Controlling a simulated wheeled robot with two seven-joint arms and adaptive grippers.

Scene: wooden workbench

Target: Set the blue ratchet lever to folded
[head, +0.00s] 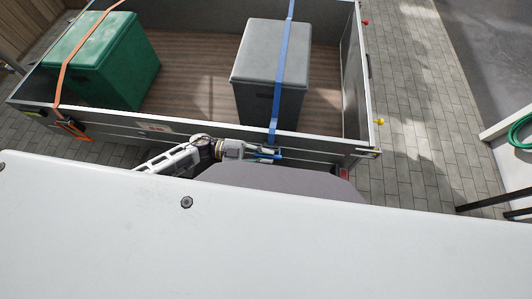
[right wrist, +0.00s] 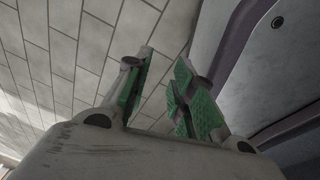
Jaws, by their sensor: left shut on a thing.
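The blue ratchet lever (head: 265,156) shows as a small blue piece at the lower end of the blue strap (head: 281,70), on the outer side of the trailer's near wall. My left gripper (head: 273,151) is at the lever, with its fingers pointing right, and is shut on it. The fingers and the strap partly hide the ratchet, and its exact angle is too small to tell. My right gripper (right wrist: 165,62) shows in the right wrist view with its green-padded fingers apart and nothing between them, above paving.
The trailer (head: 345,144) holds a grey box (head: 268,66) under the blue strap and a green box (head: 103,60) under an orange strap (head: 84,55). An orange ratchet (head: 73,129) hangs on the near wall at left.

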